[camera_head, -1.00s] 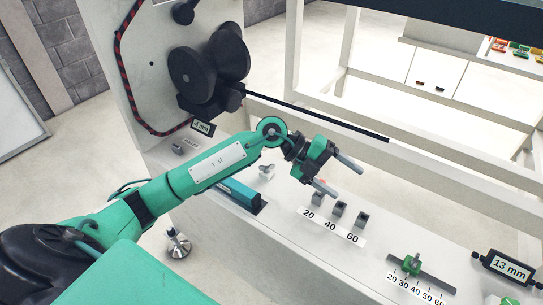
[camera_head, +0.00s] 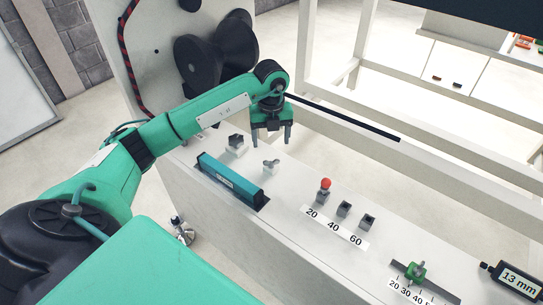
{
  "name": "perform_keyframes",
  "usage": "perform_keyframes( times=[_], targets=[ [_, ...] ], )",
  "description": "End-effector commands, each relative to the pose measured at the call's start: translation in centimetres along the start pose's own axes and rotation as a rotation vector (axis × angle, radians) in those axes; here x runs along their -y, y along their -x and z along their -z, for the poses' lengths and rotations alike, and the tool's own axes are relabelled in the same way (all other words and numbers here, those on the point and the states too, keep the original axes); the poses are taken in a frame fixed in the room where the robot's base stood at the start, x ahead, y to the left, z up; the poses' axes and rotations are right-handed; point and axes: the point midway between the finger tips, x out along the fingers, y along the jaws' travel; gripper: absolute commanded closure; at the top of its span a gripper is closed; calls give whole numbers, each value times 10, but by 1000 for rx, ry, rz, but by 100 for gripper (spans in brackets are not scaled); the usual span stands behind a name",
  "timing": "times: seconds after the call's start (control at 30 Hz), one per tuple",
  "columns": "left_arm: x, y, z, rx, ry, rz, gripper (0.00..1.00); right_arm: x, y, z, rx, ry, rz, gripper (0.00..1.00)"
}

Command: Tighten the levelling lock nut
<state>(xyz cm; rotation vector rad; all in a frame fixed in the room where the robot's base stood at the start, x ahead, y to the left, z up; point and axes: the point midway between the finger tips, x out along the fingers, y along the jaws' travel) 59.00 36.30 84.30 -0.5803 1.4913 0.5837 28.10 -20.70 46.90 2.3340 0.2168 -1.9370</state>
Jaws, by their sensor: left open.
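A small grey wing-shaped nut (camera_head: 271,166) stands on the white bench top; I cannot tell for sure whether it is the levelling lock nut. A dark lobed knob (camera_head: 236,142) stands to its left. A metal levelling foot (camera_head: 183,231) shows low beside the bench, partly hidden by my arm and body; no nut can be made out on it. My left gripper (camera_head: 272,138) points down, open and empty, above and just behind the wing-shaped nut, apart from it. My right gripper is not in view.
A teal block (camera_head: 231,180) lies in front of the nut. A red ball (camera_head: 326,184) tops the post at the 20 mark, beside more dark posts. A green slider (camera_head: 416,271) and a 13 mm gauge (camera_head: 515,281) are at right. Black rollers (camera_head: 205,58) stand behind my arm.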

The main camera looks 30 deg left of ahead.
Motion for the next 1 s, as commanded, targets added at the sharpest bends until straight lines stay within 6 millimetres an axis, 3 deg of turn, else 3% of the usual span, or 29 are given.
perform_keyframes(
  times=[0.1,0.33,0.5,0.8,1.0],
  targets=[
    [0,-28,1,-3,0,-1,27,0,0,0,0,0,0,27],
    [0,-65,1,-3,0,0,27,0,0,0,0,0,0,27],
    [1,-77,1,-1,-1,1,27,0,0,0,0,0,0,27],
    [1,-79,1,-1,-2,2,27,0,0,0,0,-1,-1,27],
    [1,-79,0,-1,-2,2,65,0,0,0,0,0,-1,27]
  ],
)
